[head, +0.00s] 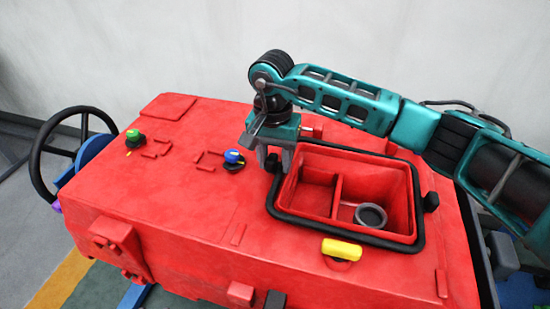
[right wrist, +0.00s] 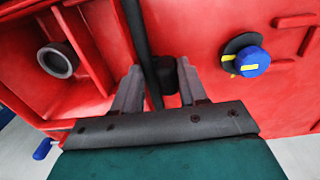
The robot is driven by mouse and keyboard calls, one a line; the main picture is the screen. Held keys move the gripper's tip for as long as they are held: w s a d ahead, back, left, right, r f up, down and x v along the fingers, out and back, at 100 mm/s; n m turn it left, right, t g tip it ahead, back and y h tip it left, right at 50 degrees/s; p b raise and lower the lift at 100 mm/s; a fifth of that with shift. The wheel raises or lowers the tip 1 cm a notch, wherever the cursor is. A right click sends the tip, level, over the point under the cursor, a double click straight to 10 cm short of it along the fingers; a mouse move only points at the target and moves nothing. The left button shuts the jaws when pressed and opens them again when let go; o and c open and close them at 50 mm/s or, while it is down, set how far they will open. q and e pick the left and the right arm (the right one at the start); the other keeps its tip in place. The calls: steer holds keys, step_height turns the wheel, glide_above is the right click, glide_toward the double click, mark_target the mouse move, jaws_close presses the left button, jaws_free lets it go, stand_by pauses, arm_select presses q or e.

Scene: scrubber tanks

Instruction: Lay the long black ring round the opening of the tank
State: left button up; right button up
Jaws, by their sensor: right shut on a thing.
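The long black ring (head: 345,235) surrounds the rectangular opening of the red tank (head: 190,215) in the head view. Its near side and near corners lie close to the tank top; part of its far side is hidden by my right arm. My right gripper (head: 273,163) points down at the ring's left side and is shut on it by a black block there. In the right wrist view, the ring (right wrist: 148,50) runs between the fingers (right wrist: 158,84), beside the black block (right wrist: 166,74). Whether the ring touches the tank all round cannot be told. My left gripper is out of view.
The opening has a divider and a grey round port (head: 370,215) inside. A blue knob (head: 234,157), a green knob (head: 134,138) and a yellow handle (head: 342,248) stand on the tank top. A black steering wheel (head: 38,165) is at the left.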

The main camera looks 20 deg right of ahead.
steer(key=shift+s+f, duration=0.15)
steer(key=shift+f, duration=0.25)
stand_by(0.3)
steer(key=shift+r, duration=0.1)
